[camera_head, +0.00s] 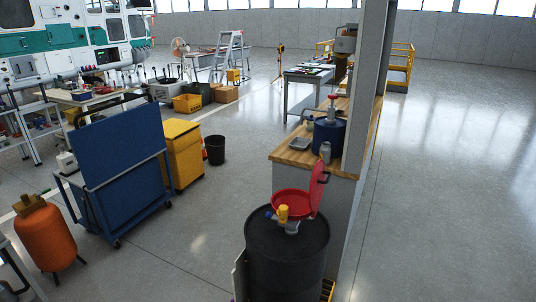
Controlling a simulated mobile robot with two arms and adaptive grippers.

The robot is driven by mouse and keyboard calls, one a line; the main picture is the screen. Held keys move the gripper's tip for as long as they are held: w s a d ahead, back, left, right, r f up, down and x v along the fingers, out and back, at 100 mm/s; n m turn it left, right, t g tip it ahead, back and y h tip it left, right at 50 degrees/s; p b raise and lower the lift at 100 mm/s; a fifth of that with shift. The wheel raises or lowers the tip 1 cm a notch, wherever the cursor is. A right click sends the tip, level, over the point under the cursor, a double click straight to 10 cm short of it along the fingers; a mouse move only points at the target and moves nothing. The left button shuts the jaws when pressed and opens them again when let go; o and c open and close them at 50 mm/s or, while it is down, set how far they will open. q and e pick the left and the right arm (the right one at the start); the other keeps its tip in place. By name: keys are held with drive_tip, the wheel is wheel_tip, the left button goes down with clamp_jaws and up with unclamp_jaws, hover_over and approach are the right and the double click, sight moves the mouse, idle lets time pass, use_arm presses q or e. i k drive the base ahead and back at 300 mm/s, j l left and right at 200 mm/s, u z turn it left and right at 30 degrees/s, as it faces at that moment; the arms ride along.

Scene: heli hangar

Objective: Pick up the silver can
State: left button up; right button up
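A small silver-grey can (325,152) stands upright near the front end of the wooden-topped counter (290,157). It is small in the picture, so its details are hard to tell. The raised red lid (317,192) of the black drum comes up just below and in front of it. A dark blue container (329,136) stands right behind the can. Neither of my grippers shows in the head view.
A black drum (285,255) with a red funnel stands before the counter. A grey pillar (367,90) rises along the counter's right side. A blue cart (120,155), yellow cabinet (184,150) and orange tank (45,238) stand left. Open floor lies on the right.

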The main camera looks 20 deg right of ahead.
sight(325, 150)
drive_tip(key=i+j+u, duration=0.25)
drive_tip(key=j, duration=0.3)
drive_tip(key=i+j+u, duration=0.2)
drive_tip(key=j, duration=0.3)
drive_tip(key=i+j+u, duration=0.25)
drive_tip(key=j, duration=0.2)
drive_tip(key=i+j+u, duration=0.2)
drive_tip(key=j, duration=0.25)
drive_tip(key=i+j+z, duration=0.1)
drive_tip(key=i, duration=0.35)
drive_tip(key=i+j+z, duration=0.1)
drive_tip(key=i, duration=0.3)
drive_tip(key=i+j, duration=0.25)
drive_tip(key=i, duration=0.2)
drive_tip(key=i+l+z, duration=0.3)
drive_tip(key=i+z, duration=0.2)
drive_tip(key=i+l+z, duration=0.15)
drive_tip(key=i+z, duration=0.8)
drive_tip(key=i+j+z, duration=0.25)
drive_tip(key=i+z, duration=0.65)
drive_tip(key=i, duration=0.15)
drive_tip(key=i+j+z, duration=0.2)
drive_tip(key=i+z, duration=0.25)
drive_tip(key=i, duration=0.15)
